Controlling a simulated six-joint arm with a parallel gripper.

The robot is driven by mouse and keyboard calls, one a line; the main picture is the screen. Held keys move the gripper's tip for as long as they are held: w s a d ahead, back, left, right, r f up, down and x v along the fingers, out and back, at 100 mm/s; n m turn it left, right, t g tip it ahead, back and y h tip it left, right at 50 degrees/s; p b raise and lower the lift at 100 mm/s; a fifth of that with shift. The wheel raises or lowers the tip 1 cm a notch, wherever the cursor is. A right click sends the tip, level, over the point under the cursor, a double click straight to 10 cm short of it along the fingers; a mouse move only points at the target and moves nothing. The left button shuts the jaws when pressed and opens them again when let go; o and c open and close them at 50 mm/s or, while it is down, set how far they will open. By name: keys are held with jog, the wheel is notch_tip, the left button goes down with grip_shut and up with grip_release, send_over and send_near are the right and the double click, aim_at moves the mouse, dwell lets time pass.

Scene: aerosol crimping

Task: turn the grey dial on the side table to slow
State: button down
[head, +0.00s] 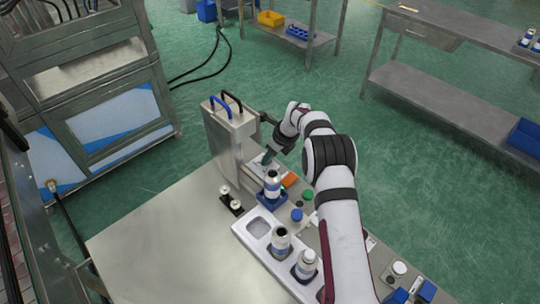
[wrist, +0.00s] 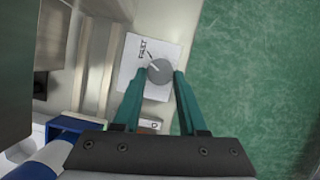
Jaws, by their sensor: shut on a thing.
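The grey dial (wrist: 160,71) sits on a white label plate (wrist: 133,62) in the wrist view. Its pale pointer mark faces the upper left, toward small lettering that seems to read FAST. The lower part of the plate is partly hidden by my fingers, and I see no SLOW lettering. My gripper (wrist: 160,77) has its two teal fingers on either side of the dial, shut on it. In the head view my gripper (head: 267,158) is low beside the grey metal machine; the dial itself cannot be made out there.
A can in a blue holder (head: 271,199) stands close in front of my gripper. A tray (head: 257,248) with a can and a bottle is nearer. Green floor lies beyond the table edge.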

jog(key=n, duration=0.1)
jog(key=n+g, duration=0.1)
jog(key=n, duration=0.2)
jog(key=shift+w+d+n+y, duration=0.1)
jog(key=shift+w+n+y, duration=0.2)
jog(key=shift+y, duration=0.1)
jog(key=shift+c, duration=2.3)
grip_release()
jog(key=shift+g, duration=0.3)
jog(key=v, duration=1.5)
jog(key=shift+s+r, duration=0.15)
jog(key=shift+r, duration=0.2)
jog(key=shift+d, duration=0.15)
